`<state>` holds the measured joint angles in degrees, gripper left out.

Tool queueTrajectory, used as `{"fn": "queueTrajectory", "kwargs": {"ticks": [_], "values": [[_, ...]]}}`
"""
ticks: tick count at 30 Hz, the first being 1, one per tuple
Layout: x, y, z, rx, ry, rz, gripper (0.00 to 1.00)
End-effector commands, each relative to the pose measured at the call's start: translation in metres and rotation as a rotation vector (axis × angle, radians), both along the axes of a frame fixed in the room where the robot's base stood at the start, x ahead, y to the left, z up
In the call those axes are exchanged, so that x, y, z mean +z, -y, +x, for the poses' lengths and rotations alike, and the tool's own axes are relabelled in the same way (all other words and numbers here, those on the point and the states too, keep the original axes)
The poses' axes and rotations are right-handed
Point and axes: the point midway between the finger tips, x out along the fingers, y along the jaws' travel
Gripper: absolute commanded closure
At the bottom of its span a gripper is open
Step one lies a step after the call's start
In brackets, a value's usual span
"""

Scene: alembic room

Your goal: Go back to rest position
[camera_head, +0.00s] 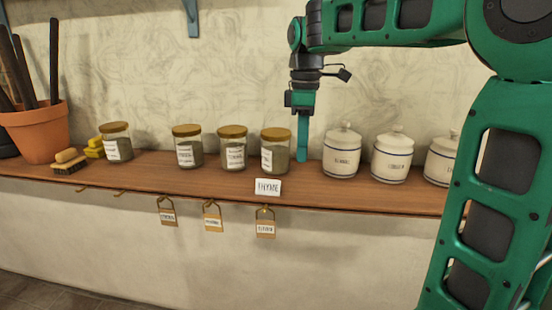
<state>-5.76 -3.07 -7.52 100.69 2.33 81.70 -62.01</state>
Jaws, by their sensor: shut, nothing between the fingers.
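My gripper (302,155) is at the end of my green arm, pointing down just above the wooden shelf. It is shut and empty. Its fingertips are close to the right side of a spice jar (275,150) with a brown lid; I cannot tell whether they touch it. A white card (267,188) reading THYME stands at the shelf's front edge before that jar. Two similar jars, one (232,148) beside it and one (187,146) further left, stand in the same row. Another jar (117,142) is near the left end.
White lidded canisters (341,153) stand right of my gripper, the rightmost partly behind my arm. A terracotta pot (35,133) with dark sticks and a brush (69,162) are at left. Tags hang below the shelf (150,180). A bracket (191,18) is on the wall above.

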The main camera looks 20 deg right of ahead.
Motion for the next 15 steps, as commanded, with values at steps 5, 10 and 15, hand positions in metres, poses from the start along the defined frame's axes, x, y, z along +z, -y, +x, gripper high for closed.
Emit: {"fn": "queueTrajectory", "kwargs": {"ticks": [5,10,15], "values": [[0.000,0.002,-0.003,-0.017,0.000,0.000,1.00],[-0.021,0.029,-0.038,-0.243,0.000,0.004,1.00],[-0.069,0.068,-0.114,-0.698,-0.003,0.009,1.00]]}}
